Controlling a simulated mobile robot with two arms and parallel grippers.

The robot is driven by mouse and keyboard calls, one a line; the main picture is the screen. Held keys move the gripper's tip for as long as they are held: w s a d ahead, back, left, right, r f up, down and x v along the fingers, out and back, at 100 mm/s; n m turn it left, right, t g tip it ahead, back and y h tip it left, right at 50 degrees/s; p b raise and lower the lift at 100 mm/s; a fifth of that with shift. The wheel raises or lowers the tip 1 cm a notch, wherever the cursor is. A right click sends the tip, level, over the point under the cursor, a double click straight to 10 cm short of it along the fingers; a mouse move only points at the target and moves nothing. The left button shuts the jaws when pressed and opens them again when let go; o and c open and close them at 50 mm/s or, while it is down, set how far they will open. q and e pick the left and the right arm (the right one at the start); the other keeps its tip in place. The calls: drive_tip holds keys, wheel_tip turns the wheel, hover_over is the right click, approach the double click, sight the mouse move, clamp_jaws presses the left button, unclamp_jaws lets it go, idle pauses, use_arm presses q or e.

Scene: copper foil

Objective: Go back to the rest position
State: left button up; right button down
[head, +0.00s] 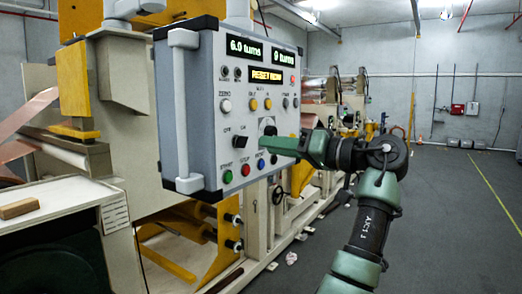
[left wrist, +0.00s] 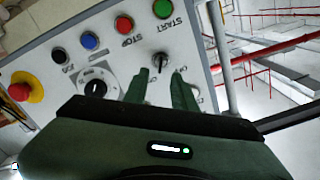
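A grey control box (head: 178,110) hangs at the left centre of the head view, with lit displays, buttons and knobs. My left gripper (head: 264,143) is in front of its face, pointing left at a black switch (head: 241,142). In the left wrist view the two green fingers (left wrist: 160,88) are apart with nothing held between them. The black switch (left wrist: 160,60) shows just beyond the gap; I cannot tell whether the fingers touch it. The green (head: 228,177), red (head: 245,170) and blue (head: 261,163) buttons sit below. My right gripper is not in view.
A machine with yellow rollers and copper foil (head: 40,104) stands behind and left of the box. A wooden block (head: 18,208) lies on a pale ledge at the lower left. A red emergency button (left wrist: 19,91) shows in the wrist view. The grey floor (head: 440,220) at right is clear.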

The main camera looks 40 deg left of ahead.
use_arm(q)
drive_tip(key=shift+d, duration=0.25)
idle(0.3)
